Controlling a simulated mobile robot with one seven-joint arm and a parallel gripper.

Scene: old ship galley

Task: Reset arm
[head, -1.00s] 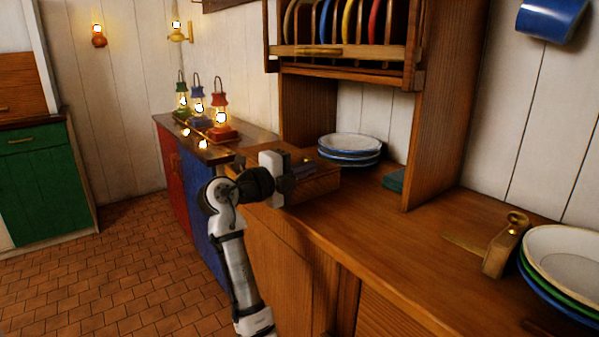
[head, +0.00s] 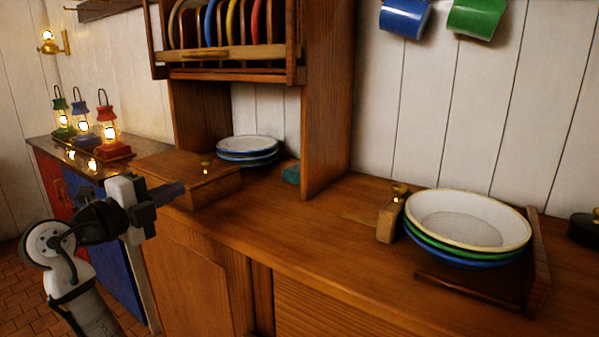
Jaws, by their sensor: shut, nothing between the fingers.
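My gripper (head: 172,192) is at the left of the head view, on the end of my bent arm. It is shut and empty, pointing right, in front of the wooden box (head: 195,178) near the counter's front edge. I cannot tell whether it touches the box or the counter.
The wooden counter (head: 300,225) is mostly bare in the middle. Stacked bowls (head: 468,220) sit at the right by a small wooden block with a brass knob (head: 390,215). Stacked plates (head: 248,146) stand under the plate rack (head: 235,78). Lanterns (head: 108,130) stand at the left. Mugs (head: 404,16) hang above.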

